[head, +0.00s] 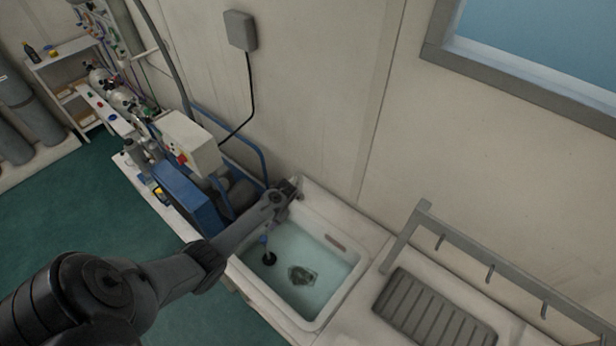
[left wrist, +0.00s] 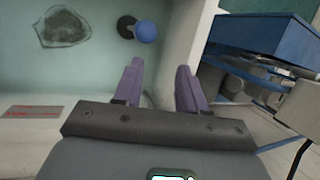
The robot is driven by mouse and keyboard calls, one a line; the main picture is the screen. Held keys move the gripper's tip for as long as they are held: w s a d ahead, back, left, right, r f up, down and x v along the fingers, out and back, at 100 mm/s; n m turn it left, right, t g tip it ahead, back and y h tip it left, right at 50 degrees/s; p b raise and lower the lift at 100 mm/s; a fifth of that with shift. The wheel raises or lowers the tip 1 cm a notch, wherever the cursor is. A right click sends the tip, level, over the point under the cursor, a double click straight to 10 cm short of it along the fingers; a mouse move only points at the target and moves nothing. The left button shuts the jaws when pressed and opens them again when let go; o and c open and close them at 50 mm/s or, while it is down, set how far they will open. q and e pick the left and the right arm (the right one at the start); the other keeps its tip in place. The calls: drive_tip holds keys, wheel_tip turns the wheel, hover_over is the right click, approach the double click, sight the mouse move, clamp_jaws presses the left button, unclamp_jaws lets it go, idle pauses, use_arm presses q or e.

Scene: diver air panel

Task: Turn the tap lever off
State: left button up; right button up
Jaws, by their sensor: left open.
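A white sink (head: 341,290) holds clear, pale water. My left arm reaches across its left side, and my left gripper (head: 289,188) is over the sink's back left corner by the wall. In the left wrist view the gripper's two purple fingers (left wrist: 158,85) are apart with nothing between them. The sink's pale rim and wall lie beyond the fingers. A blue ball (left wrist: 146,32) sits beside a black disc (left wrist: 126,27) in the sink; the disc also shows in the head view (head: 269,259). I cannot make out a tap lever clearly; my arm may hide it. My right gripper is not in view.
A blue machine (head: 184,194) with a white box (head: 189,143) stands left of the sink. A grey ribbed drainer (head: 430,308) and a hooked rail (head: 480,259) lie to the right. A dark irregular object (head: 301,275) rests in the sink. The wall is close behind.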

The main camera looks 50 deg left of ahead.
use_arm(q)
drive_tip(key=w+a+r+n+t, duration=0.1)
drive_tip(key=w+a+r+t, duration=0.3)
drive_tip(key=w+r, duration=1.1)
drive_tip(key=shift+g, duration=0.5)
drive_tip(key=b+x, duration=0.3)
drive_tip(key=w+b+x, duration=0.1)
drive_tip(key=b+x, duration=0.7)
drive_tip(key=shift+w+f, duration=0.1)
drive_tip(key=shift+w, duration=0.1)
clamp_jaws()
